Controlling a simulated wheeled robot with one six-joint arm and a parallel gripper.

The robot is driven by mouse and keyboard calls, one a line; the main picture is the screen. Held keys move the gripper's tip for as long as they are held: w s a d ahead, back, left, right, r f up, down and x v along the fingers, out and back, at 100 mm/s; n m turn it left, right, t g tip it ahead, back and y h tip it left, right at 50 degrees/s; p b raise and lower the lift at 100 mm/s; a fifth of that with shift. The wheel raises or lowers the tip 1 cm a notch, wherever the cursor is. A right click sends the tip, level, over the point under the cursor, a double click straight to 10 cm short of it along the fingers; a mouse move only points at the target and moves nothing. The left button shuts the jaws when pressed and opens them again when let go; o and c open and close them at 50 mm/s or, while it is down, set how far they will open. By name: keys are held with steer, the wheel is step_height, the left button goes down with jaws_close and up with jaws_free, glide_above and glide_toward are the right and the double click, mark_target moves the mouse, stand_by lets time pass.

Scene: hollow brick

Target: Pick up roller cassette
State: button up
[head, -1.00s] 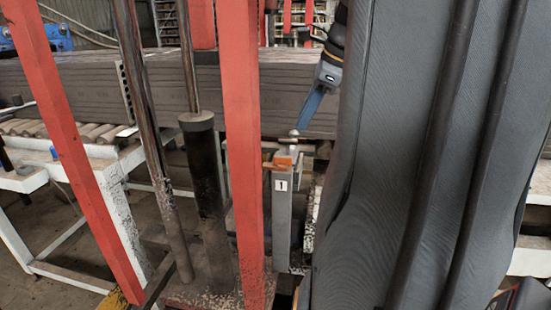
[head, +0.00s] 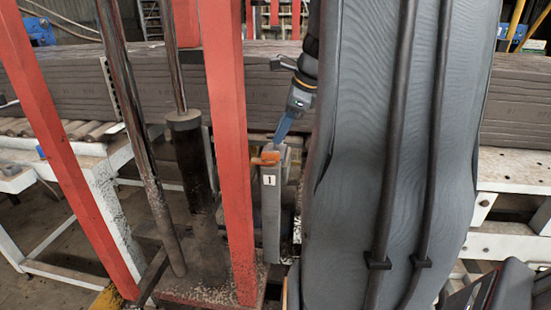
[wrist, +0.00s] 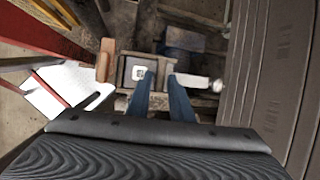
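I cannot surely single out the roller cassette. The likeliest thing is the small grey fixture with an orange end (head: 265,158) on top of a grey post marked 1 (head: 270,200). In the wrist view, a grey frame with a pale square label (wrist: 138,72) lies at my fingertips, with an orange-brown handle-like piece (wrist: 104,60) at its left and a white round end (wrist: 217,86) at its right. My gripper (head: 277,143) points down at the post top. Its two blue fingers (wrist: 161,76) stand apart in the wrist view; contact is unclear.
A long stack of grey bricks (head: 400,100) runs behind. Red posts (head: 224,150) and a dark cylinder with a rod (head: 190,160) stand left of my arm. A white roller table (head: 95,155) is at the left.

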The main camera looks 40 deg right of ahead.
jaws_close()
steer(key=shift+r, duration=0.1)
stand_by(1.0)
